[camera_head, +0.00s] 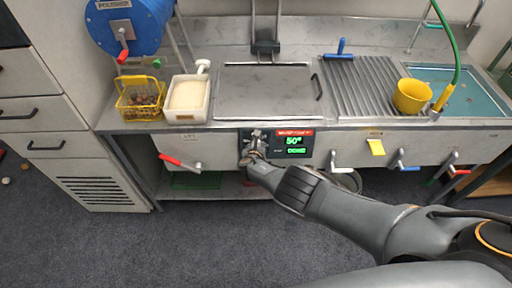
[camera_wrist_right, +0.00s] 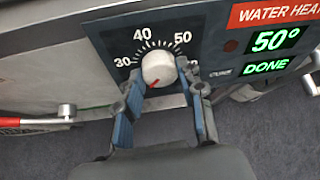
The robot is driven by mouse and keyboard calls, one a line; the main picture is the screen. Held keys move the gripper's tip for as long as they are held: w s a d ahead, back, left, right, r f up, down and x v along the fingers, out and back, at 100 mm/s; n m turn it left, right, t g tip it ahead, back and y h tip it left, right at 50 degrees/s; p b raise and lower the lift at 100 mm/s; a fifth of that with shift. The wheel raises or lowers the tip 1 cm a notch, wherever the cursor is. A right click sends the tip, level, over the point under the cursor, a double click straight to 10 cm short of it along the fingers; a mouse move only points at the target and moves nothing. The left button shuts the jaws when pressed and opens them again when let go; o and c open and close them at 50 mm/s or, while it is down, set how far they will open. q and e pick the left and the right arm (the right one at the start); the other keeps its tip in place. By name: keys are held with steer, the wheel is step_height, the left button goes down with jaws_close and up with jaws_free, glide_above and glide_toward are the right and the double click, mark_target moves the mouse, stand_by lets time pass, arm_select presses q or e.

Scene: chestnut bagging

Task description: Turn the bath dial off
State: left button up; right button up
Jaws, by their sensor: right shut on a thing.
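The bath dial (camera_wrist_right: 158,67) is a pale round knob on the dark control panel (camera_wrist_right: 105,38), with numbers 30, 40 and 50 around it. Its red mark points to the lower left. My right gripper (camera_wrist_right: 160,77) is shut on the dial, one finger on each side of it. In the head view my right gripper (camera_head: 252,153) is at the panel on the front of the metal counter and hides most of the dial. The green display (camera_wrist_right: 274,40) reads 50° with DONE below it. My left gripper is not in view.
A red-handled lever (camera_head: 181,162) is left of the panel; white (camera_head: 350,168) and blue (camera_head: 404,165) levers are to the right. On the counter are a yellow basket (camera_head: 141,113), a white tub (camera_head: 187,119), a lidded bath (camera_head: 262,90) and a yellow cup (camera_head: 410,96).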

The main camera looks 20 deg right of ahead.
steer(key=o, duration=1.2)
steer(key=shift+s+f, duration=0.1)
steer(key=shift+c, duration=0.2)
